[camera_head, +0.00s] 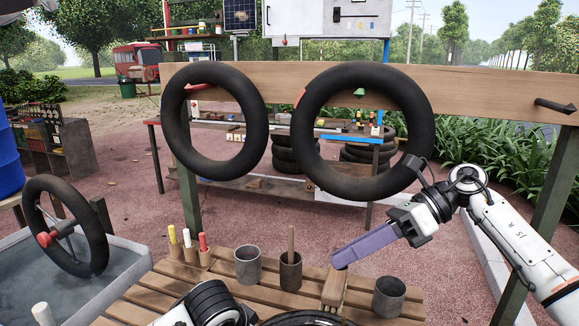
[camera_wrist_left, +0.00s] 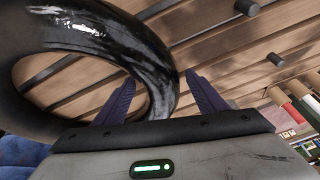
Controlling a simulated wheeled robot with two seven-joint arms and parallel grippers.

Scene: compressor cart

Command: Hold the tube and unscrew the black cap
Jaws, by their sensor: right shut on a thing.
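A black inner tube (camera_head: 305,319) lies on the slatted table at the bottom edge of the head view, mostly cut off. In the left wrist view the tube (camera_wrist_left: 85,35) is large, black and shiny. My left gripper (camera_wrist_left: 160,78) has its purple fingers apart, with the tube's side running between them; I cannot tell whether they touch it. My right gripper (camera_head: 340,260) is above the table's right part, its purple fingers together, pointing left and down. What it holds is hidden between the fingers. I cannot make out the black cap in either view.
Two more tubes (camera_head: 179,124) (camera_head: 306,112) hang on a wooden beam (camera_head: 480,90). A water tub (camera_head: 135,262) is left.

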